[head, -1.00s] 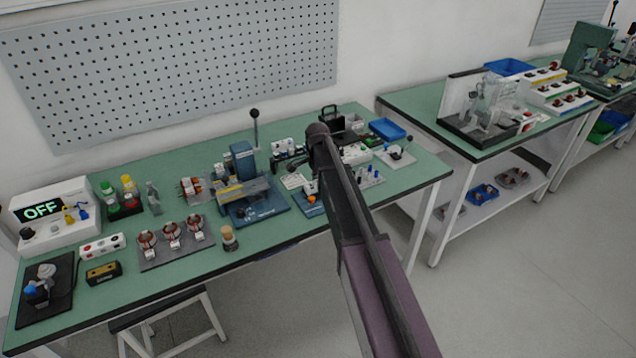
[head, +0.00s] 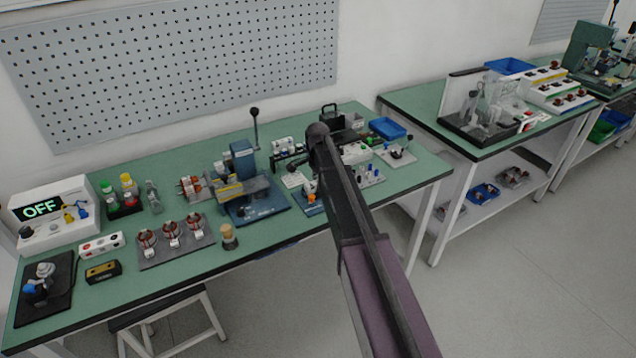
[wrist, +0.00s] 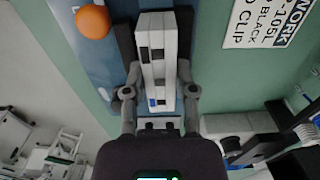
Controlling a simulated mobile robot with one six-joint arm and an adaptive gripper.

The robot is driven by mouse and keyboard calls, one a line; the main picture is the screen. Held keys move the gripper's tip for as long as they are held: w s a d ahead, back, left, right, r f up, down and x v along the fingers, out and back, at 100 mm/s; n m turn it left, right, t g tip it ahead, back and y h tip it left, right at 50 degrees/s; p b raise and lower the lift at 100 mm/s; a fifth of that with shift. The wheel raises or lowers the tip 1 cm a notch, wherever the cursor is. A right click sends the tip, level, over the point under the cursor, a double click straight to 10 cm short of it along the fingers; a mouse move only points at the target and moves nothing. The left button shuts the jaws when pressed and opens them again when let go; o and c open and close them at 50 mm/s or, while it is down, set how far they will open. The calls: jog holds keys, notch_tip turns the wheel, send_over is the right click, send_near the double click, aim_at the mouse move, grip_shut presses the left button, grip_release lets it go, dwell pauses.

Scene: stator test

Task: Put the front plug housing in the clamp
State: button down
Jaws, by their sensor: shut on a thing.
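In the wrist view a long white housing with small dark openings and a blue spot (wrist: 157,65) is between the fingers of my gripper (wrist: 158,75), which is shut on it. Behind it lies a blue base plate (wrist: 78,42) with an orange ball (wrist: 92,21), which looks like part of the clamp. Dark blocks stand on both sides of the housing's far end. I cannot tell whether the housing touches the plate. In the head view the small blue fixture with an orange part (head: 311,199) shows left of my arm, which hides my gripper and the housing.
A printed sign (wrist: 262,22) lies right of the housing on the green table. A larger blue press with a lever (head: 244,165) stands left of the fixture. Small pegs (head: 370,174) and a blue bin (head: 388,128) are to the right. The table's front edge is near.

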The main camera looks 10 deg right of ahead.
jog(key=shift+f+b, duration=0.25)
jog(key=shift+b, duration=0.05)
dwell(0.4)
jog(key=shift+c, duration=1.7)
grip_release()
jog(key=shift+r, duration=0.1)
